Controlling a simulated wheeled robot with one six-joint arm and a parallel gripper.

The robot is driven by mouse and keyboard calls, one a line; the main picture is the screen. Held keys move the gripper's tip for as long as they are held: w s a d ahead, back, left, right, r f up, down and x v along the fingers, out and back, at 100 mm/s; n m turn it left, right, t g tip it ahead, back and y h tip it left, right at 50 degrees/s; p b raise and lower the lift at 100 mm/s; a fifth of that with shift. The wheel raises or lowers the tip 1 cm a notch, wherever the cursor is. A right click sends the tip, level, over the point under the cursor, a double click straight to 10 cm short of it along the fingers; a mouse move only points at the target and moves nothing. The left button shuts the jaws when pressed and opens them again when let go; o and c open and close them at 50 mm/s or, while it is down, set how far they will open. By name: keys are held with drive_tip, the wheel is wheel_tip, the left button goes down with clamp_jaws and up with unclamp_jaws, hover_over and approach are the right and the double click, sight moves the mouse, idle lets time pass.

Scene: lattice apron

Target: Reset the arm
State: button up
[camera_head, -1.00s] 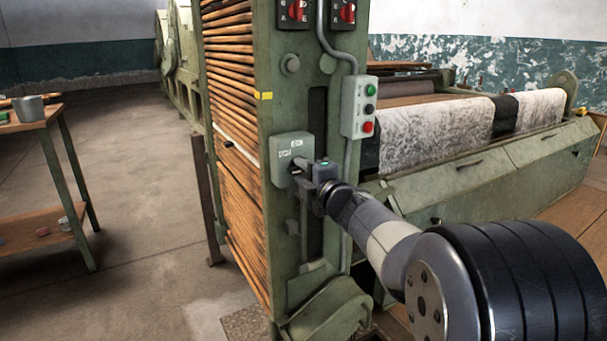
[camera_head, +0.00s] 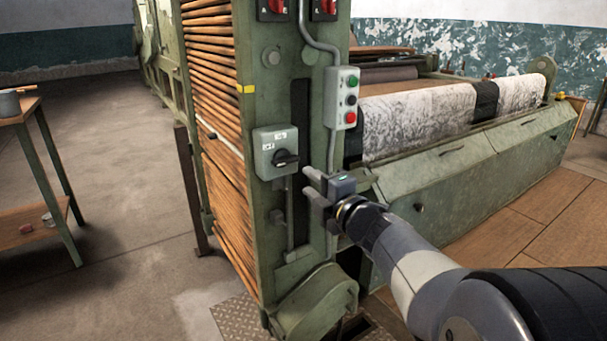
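My gripper (camera_head: 307,182) is near the middle of the view, in front of the green machine's end post. Its two grey fingers point left with a gap between them, and nothing shows in the gap. My arm reaches in from the lower right. A grey-green switch box (camera_head: 265,139) with a black rotary knob (camera_head: 285,158) is on the post, just up and left of the fingers. The fingers look apart from the knob in the picture.
A grey button box (camera_head: 341,97) with green, black and red buttons hangs above my gripper. Red switches (camera_head: 277,6) are at the top. Stacked wooden slats (camera_head: 215,90) fill the machine's left side. A wooden table (camera_head: 26,107) stands at the left. Floor between table and machine is clear.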

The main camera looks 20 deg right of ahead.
sight(284, 164)
drive_tip(key=shift+s, duration=0.15)
drive_tip(key=b+x, duration=0.2)
drive_tip(key=x, duration=0.9)
drive_tip(key=shift+f, duration=0.1)
drive_tip(key=shift+s+d, duration=0.1)
